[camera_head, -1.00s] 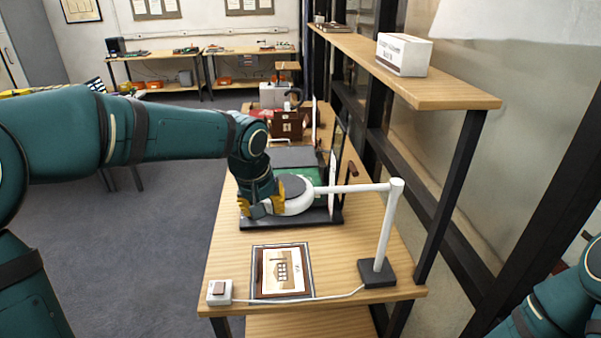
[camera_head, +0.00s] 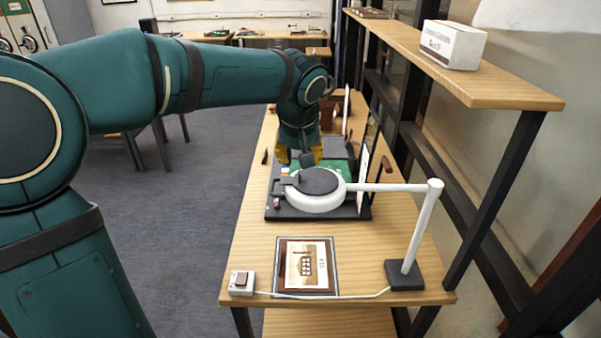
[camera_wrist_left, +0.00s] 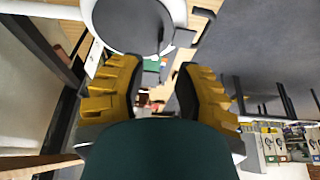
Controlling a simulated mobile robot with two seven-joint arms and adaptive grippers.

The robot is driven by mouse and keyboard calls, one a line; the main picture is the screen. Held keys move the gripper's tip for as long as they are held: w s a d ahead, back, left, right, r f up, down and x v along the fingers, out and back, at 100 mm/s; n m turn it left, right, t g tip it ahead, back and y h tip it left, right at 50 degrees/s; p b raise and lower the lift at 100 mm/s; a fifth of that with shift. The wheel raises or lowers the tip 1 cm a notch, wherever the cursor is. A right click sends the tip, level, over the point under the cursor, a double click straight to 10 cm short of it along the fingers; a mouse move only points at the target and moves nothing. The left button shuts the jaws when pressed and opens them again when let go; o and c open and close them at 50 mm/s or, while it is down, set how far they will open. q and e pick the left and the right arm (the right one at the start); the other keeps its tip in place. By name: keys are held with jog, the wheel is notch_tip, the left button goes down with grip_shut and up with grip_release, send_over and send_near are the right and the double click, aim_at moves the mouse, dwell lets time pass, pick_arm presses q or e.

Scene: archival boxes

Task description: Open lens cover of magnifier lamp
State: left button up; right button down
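The magnifier lamp has a white round head (camera_head: 322,206), a white arm and a post on a dark base (camera_head: 405,276). Its dark round lens cover (camera_head: 317,181) lies flat over the head, with a small dark tab at the left. The cover also shows at the top of the left wrist view (camera_wrist_left: 130,22). My left gripper (camera_head: 299,159) is just behind the lamp head, pointing down. In the left wrist view its yellow fingers (camera_wrist_left: 158,76) are spread with nothing between them. Whether it touches the cover is unclear. My right gripper is not in view.
A dark tray (camera_head: 350,211) with a green board lies under the lamp head. A framed picture (camera_head: 306,267) and a white switch box (camera_head: 241,283) with a cable are at the table's front. A shelf with a white box (camera_head: 452,45) overhangs the right side.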

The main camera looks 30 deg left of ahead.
aim_at(310, 176)
pick_arm(q)
jog(key=shift+x, duration=3.1)
grip_shut()
